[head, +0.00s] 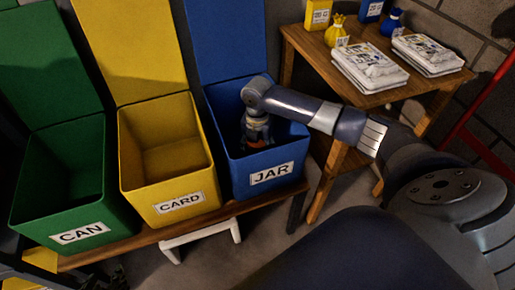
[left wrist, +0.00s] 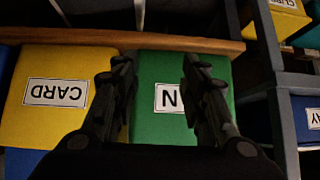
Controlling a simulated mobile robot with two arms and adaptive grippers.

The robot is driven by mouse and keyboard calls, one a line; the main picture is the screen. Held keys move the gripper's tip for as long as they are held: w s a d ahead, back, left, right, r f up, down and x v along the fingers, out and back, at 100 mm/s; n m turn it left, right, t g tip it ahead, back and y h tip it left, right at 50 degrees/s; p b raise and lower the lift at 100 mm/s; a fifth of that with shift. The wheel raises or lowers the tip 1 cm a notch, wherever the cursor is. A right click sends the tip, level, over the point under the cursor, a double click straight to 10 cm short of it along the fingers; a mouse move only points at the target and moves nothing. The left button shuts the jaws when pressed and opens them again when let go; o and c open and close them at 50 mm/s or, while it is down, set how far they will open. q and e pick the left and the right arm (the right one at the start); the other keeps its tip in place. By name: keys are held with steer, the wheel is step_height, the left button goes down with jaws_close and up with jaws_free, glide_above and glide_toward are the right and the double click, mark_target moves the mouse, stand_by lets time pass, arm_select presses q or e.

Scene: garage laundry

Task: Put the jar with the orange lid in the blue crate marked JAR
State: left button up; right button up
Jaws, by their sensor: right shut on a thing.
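The blue crate marked JAR (head: 270,173) stands at the right end of a row of crates, its lid raised behind it. My right arm reaches in from the right, and my right gripper (head: 257,143) points down inside the blue crate's opening. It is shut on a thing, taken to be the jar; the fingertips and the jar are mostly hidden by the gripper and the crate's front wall. My left gripper (left wrist: 157,62) shows in the left wrist view, its two fingers apart and empty, over the front of the green crate.
The yellow crate marked CARD (head: 178,207) and the green crate marked CAN (head: 80,236) stand open to the left on a wooden bench (head: 255,204). A wooden table (head: 312,50) with newspaper stacks (head: 369,66) and small yellow and blue items stands at the back right.

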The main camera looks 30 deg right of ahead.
steer(key=shift+f, duration=0.85)
arm_select(q)
steer(key=w+r+t, duration=0.1)
steer(key=w+d+r, duration=0.1)
steer(key=shift+w+t, duration=0.3)
steer(key=shift+t, duration=0.1)
steer(key=shift+s, duration=0.1)
arm_select(e)
steer(key=shift+f, duration=0.2)
steer(key=shift+f, duration=0.1)
arm_select(q)
steer(key=shift+s+a+f, duration=0.1)
arm_select(e)
steer(key=o, duration=1.2)
steer(key=shift+o, duration=0.2)
